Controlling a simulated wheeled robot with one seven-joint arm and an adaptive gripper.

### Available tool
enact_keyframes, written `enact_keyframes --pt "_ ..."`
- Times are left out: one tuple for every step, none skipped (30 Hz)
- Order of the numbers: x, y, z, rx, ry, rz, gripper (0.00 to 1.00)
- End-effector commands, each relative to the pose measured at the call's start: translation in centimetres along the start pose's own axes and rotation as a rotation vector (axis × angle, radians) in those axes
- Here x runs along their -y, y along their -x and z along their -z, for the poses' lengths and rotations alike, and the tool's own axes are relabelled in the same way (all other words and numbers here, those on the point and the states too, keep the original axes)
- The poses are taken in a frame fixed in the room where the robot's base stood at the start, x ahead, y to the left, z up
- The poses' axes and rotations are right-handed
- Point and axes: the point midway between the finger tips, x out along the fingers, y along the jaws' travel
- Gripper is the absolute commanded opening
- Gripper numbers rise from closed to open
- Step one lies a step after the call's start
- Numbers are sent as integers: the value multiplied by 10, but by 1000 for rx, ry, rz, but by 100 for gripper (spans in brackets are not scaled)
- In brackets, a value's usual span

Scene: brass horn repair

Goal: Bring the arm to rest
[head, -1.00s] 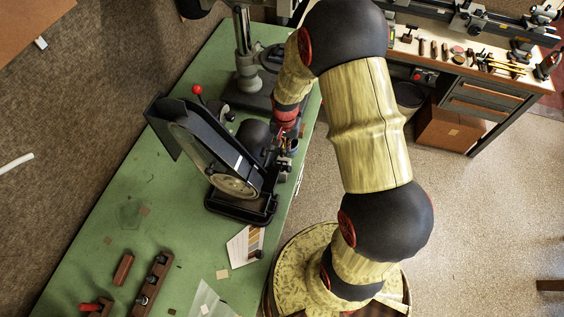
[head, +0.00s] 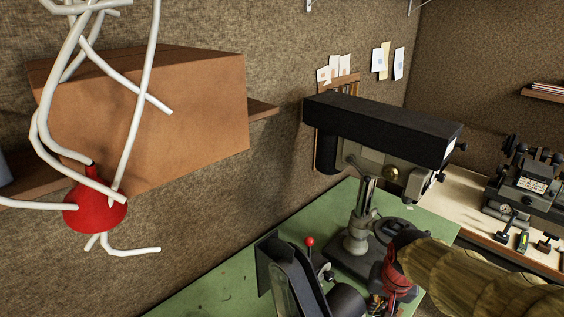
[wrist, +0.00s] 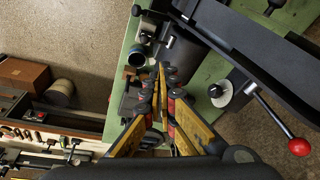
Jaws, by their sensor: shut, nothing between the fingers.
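My gripper (wrist: 159,78) shows in the wrist view with its yellow and black fingers closed together and nothing between them. I cannot tell whether the fingertips touch the machine. In the head view my arm comes in from the lower right, and its red wrist part is low beside the drill press (head: 358,237). The fingertips are not clear there.
A brown box (head: 150,115) sits on a wall shelf. White tubes with a red hub (head: 95,210) stand out close at the left. A second bench (head: 470,212) with small tools is at the right. In the wrist view, open floor (wrist: 75,35) lies left of the green bench.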

Motion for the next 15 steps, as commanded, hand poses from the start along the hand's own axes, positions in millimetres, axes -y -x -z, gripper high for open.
enact_keyframes --pt "3 24 -9 -33 40 12 0" --pt "4 36 -15 -48 65 18 0" --pt "5 51 -23 -68 97 25 0" --pt "5 61 -30 -80 119 29 0" --pt "5 70 -36 -93 143 34 0" --pt "5 82 -44 -109 170 39 0" --pt "5 89 -50 -122 190 43 0" --pt "4 96 -56 -133 208 46 0" --pt "4 104 -64 -146 231 49 0" --pt "3 109 -69 -156 247 52 0" --pt "3 114 -74 -167 263 55 0" --pt "2 120 -81 -178 283 58 0" --pt "1 124 -86 -187 298 60 0" --pt "0 128 -91 -196 311 62 0" --pt "0 134 -97 -208 329 65 0"
